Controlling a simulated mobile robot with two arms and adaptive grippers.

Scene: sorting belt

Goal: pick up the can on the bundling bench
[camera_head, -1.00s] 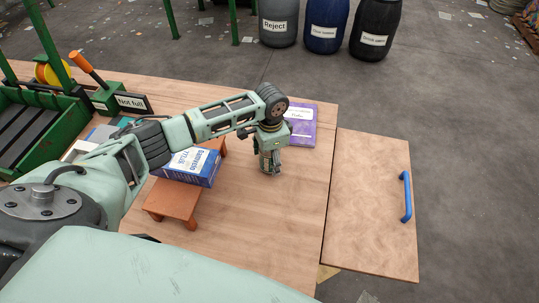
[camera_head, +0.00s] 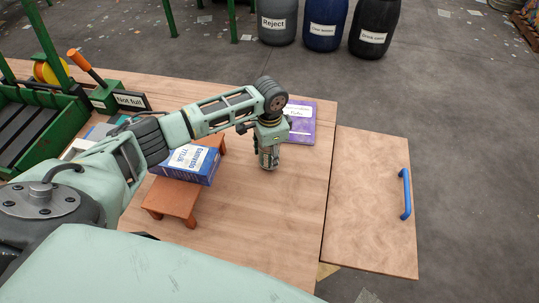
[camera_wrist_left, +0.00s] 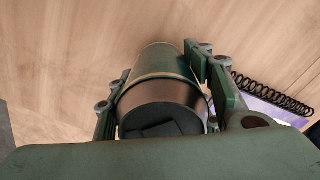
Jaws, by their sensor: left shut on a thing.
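The can (camera_wrist_left: 162,85) is green with a metal-coloured band and a dark end. In the left wrist view it sits between the two fingers of my left gripper (camera_wrist_left: 165,95), which are shut on it. In the head view my left gripper (camera_head: 269,152) points down over the bundling bench (camera_head: 270,225), to the right of the blue box. The can (camera_head: 268,159) is small there and partly covered by the fingers. I cannot tell whether its base touches the bench. My right gripper is not in view.
A purple book (camera_head: 301,122) lies behind the gripper. A "Not full" sign (camera_head: 130,101) stands by a green rack at left. The bench front is clear. A panel with a blue handle (camera_head: 405,194) adjoins on the right.

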